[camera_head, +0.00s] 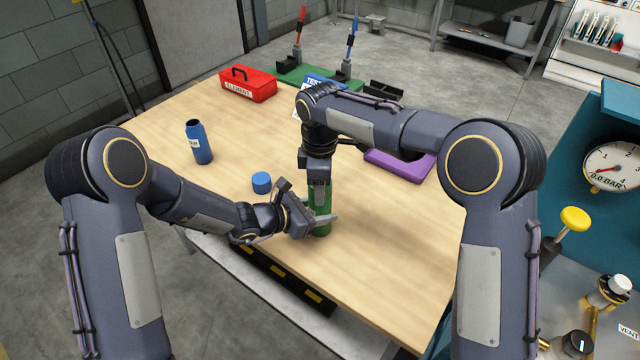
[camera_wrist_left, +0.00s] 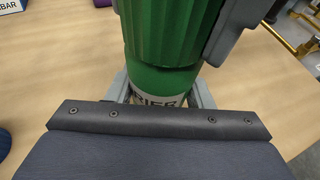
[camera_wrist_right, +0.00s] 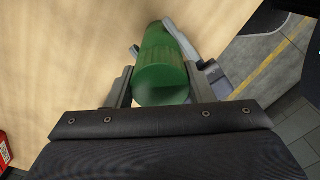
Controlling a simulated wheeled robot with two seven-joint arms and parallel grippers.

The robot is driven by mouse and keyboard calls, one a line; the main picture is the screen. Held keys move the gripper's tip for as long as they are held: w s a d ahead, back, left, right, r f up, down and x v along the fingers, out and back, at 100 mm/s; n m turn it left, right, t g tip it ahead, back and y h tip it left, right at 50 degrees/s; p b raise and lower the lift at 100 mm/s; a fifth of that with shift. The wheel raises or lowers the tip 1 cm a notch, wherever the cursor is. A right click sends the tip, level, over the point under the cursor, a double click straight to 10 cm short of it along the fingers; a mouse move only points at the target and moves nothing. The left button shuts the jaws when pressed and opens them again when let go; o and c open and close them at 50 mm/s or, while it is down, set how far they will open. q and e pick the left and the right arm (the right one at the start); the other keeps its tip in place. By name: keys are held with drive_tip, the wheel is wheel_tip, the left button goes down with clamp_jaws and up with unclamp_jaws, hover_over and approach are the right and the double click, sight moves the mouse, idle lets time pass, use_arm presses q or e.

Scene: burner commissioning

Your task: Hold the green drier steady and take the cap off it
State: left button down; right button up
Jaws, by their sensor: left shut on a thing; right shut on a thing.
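The green drier (camera_head: 321,228) stands upright near the front edge of the wooden table. My left gripper (camera_head: 314,222) is shut on its body from the side; the left wrist view shows the labelled body (camera_wrist_left: 160,84) between the fingers. The ribbed green cap (camera_wrist_left: 172,28) sits at the top of the drier, in line with it. My right gripper (camera_head: 320,194) comes down from above and is shut on the cap, whose top (camera_wrist_right: 162,85) shows between its fingers in the right wrist view. I cannot tell how far the cap is turned.
A blue bottle (camera_head: 199,143) without a cap stands to the left, and a blue cap (camera_head: 262,183) lies nearer. A red toolbox (camera_head: 247,84), a green base (camera_head: 316,77) with levers and a purple object (camera_head: 400,164) are farther back. The table right of the drier is clear.

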drive_tip(key=n, duration=0.4)
drive_tip(key=shift+r, duration=0.25)
idle(0.3)
drive_tip(key=shift+r, duration=0.9)
drive_tip(key=shift+r, duration=2)
use_arm(q)
drive_tip(key=c, duration=0.6)
unclamp_jaws()
